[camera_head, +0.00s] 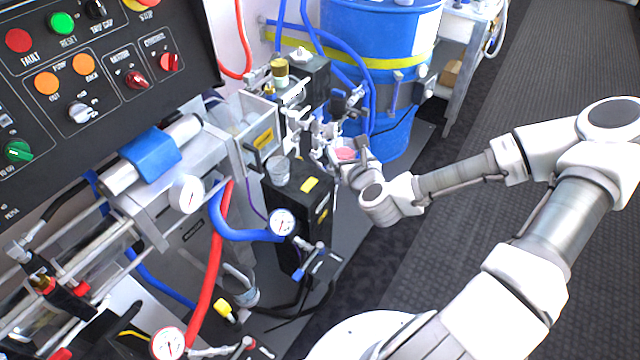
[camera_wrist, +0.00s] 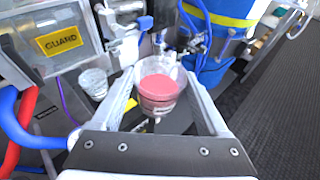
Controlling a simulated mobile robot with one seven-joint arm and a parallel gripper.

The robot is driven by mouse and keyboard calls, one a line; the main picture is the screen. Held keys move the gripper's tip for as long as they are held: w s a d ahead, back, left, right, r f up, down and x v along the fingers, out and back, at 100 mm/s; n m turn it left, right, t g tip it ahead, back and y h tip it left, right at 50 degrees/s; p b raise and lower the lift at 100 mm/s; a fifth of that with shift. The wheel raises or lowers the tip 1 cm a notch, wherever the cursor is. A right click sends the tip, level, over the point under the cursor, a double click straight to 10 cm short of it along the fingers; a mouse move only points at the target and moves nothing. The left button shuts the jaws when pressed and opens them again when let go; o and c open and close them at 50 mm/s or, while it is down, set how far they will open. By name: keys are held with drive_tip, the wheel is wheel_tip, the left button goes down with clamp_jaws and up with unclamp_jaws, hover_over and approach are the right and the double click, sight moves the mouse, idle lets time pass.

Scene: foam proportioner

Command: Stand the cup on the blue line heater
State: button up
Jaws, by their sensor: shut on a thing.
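A clear cup with pink-red contents (camera_wrist: 158,90) is between the fingers of my gripper (camera_wrist: 165,95) in the wrist view. My gripper is shut on it, and the cup looks roughly upright. In the head view the pink of the held cup (camera_head: 345,154) shows beside my gripper (camera_head: 347,160), partly hidden by it. A black heater box (camera_head: 290,215) with yellow labels stands to the left of the gripper. A thick blue hose (camera_head: 240,235) runs to its front near a gauge. The held cup appears apart from the box top; its exact height above it is unclear.
Another clear cup (camera_head: 279,170) stands on the left part of the black box top. A second black box (camera_head: 310,75) with fittings is behind, near a blue drum (camera_head: 375,40). A guarded pump unit (camera_head: 250,120) is at left. Open floor (camera_head: 470,180) lies right.

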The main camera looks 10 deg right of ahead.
drive_tip(key=shift+s+d+f+b, duration=0.2)
drive_tip(key=shift+d+f+b, duration=0.2)
drive_tip(key=shift+d+b, duration=0.3)
drive_tip(key=shift+s+d+f+b, duration=0.15)
drive_tip(key=shift+d+f+b, duration=0.3)
drive_tip(key=shift+b, duration=0.35)
drive_tip(key=shift+w+a+f+b, duration=0.65)
drive_tip(key=shift+w+a+f, duration=0.45)
drive_tip(key=shift+w+f, duration=0.55)
drive_tip(key=shift+w+a+f+b, duration=0.7)
drive_tip(key=shift+w+a+f, duration=0.6)
drive_tip(key=shift+f, duration=0.55)
drive_tip(key=shift+w+a+f+b, duration=0.65)
drive_tip(key=shift+w+a+f, duration=0.3)
drive_tip(key=shift+w+f, duration=0.8)
drive_tip(key=shift+f, duration=0.1)
drive_tip(key=shift+f, duration=0.15)
drive_tip(key=o, duration=1.5)
